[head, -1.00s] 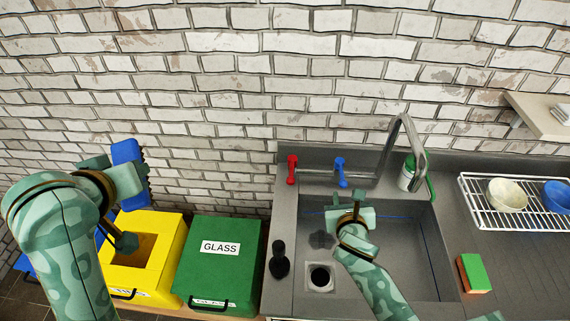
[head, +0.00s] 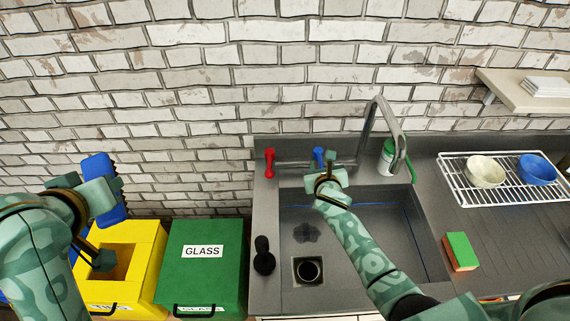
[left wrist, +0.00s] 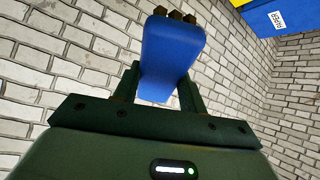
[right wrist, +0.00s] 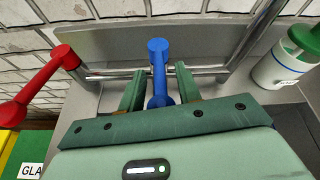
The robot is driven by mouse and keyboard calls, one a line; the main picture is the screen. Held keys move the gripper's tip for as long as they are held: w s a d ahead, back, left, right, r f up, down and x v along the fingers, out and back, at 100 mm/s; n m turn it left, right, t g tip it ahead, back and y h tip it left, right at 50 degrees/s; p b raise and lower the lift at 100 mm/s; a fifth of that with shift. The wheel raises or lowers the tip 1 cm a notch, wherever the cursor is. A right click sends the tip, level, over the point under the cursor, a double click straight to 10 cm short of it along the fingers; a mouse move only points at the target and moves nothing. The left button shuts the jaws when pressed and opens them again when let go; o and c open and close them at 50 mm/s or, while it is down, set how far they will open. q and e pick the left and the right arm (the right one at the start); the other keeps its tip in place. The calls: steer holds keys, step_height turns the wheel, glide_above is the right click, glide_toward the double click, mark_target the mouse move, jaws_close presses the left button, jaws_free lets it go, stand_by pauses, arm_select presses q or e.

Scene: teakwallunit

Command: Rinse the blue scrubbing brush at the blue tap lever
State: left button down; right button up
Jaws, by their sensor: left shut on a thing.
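The blue scrubbing brush (head: 103,186) is held in my left gripper (head: 98,192), above the yellow bin at the left. In the left wrist view its blue body (left wrist: 170,55) sits between the fingers, with dark bristle tufts at its far end. The blue tap lever (head: 319,156) stands on the tap behind the sink. My right gripper (head: 324,178) is at the lever. In the right wrist view the lever (right wrist: 158,75) stands between the two fingers, which are apart with visible gaps on both sides. The spout arches over the back of the sink (head: 430,240).
A red lever (head: 270,162) stands left of the blue one. A sponge (head: 460,251) and a dish rack (head: 480,204) are at the right. Yellow (head: 150,240) and green (head: 205,260) bins stand left of the counter.

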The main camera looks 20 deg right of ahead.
jaws_close()
arm_select(q)
step_height(320, 180, up, 2)
steer(key=shift+r+p, duration=0.2)
steer(key=shift+p, duration=0.9)
arm_select(e)
steer(key=shift+d+r+n+y, duration=0.3)
steer(key=shift+n+y, duration=0.2)
steer(key=shift+y, duration=0.1)
arm_select(q)
steer(key=shift+r, duration=0.25)
steer(key=shift+f, duration=0.15)
arm_select(e)
steer(key=shift+s+d+f, duration=0.1)
steer(key=shift+f, duration=0.2)
steer(key=shift+o, duration=0.5)
jaws_free()
steer(key=shift+d, duration=0.1)
